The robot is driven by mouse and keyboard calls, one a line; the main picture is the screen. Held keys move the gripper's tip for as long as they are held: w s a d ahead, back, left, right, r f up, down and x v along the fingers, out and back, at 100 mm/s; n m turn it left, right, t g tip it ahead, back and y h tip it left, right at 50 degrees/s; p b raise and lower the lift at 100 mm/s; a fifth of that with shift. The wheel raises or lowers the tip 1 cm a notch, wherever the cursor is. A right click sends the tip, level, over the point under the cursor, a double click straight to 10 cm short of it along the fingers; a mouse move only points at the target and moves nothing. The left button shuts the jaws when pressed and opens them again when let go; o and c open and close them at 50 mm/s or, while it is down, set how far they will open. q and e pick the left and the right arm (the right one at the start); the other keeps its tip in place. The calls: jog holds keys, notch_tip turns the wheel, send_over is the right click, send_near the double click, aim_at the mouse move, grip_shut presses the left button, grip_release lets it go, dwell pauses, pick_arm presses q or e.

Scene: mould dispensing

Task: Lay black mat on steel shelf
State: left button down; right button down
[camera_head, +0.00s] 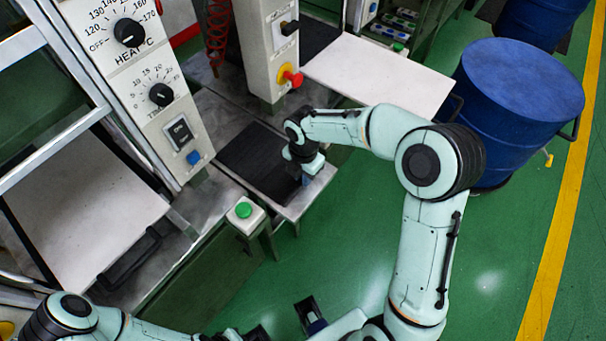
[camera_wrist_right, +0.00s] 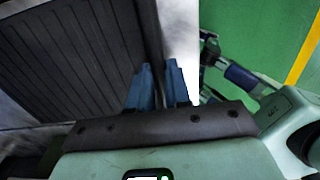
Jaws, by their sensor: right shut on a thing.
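The black mat (camera_head: 250,157) is dark and ribbed and appears flat over the steel shelf (camera_head: 294,208), whose pale front edge shows beside it. I cannot tell whether all of the mat touches the shelf. My right gripper (camera_head: 304,177) is at the mat's right edge. In the right wrist view, its blue fingers (camera_wrist_right: 157,85) are shut on the rim of the mat (camera_wrist_right: 70,60), which spreads to the left. My left arm (camera_head: 75,312) is low at the left. Its gripper is not clear at the bottom edge.
A control panel with dials (camera_head: 130,50) stands at the left. A post with a red button (camera_head: 290,77) rises behind the shelf. A green button box (camera_head: 244,211) is close to the shelf's front left. A blue drum (camera_head: 520,90) stands at the right.

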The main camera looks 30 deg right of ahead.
jog(key=c, duration=1.1)
grip_release()
notch_tip(320, 180, up, 12)
jog(key=shift+r+p, duration=0.1)
jog(key=shift+p, duration=0.7)
